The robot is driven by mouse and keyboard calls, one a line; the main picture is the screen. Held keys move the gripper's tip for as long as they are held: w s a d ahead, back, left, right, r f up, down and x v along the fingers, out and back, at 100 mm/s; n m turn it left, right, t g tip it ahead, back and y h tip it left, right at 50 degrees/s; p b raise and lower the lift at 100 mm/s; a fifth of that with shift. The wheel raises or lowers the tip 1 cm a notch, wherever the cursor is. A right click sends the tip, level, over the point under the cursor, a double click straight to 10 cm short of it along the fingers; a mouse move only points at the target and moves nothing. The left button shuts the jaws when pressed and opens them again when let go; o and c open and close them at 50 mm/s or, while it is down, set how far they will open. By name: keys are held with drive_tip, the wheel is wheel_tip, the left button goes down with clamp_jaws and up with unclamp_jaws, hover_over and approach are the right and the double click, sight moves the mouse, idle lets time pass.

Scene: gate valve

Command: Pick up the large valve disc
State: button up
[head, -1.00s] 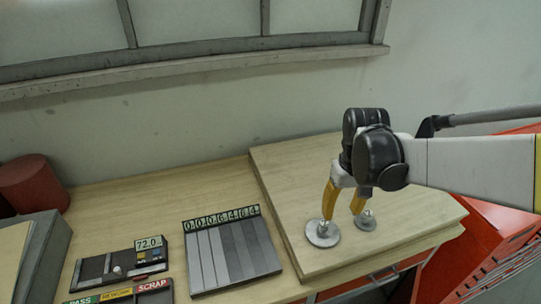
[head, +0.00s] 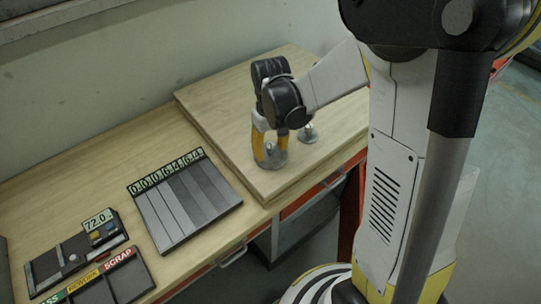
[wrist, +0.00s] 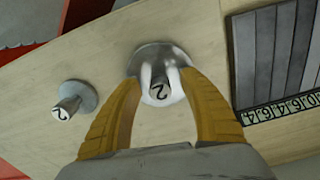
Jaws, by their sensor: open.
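The large valve disc (head: 273,160) is a round grey metal plate with a short upright stem, lying flat on the raised wooden board. It also shows in the wrist view (wrist: 152,53), its stem end marked "2". My gripper (head: 270,148) is open and low over this disc, with its yellow fingers on either side of the stem. The wrist view shows the stem between the fingertips (wrist: 162,82); whether they touch it I cannot tell. A smaller disc (head: 308,134) with a similar stem stands apart on the same board, left of my fingers in the wrist view (wrist: 72,100).
The raised wooden board (head: 215,95) sits at the bench's right end. A grey sloped panel with a number strip (head: 185,200) lies left of it. A gauge box reading 72.0 (head: 75,255) and a PASS/REWORK/SCRAP tray (head: 110,280) are farther left.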

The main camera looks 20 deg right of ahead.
drive_tip(key=shift+f, duration=0.1)
clamp_jaws()
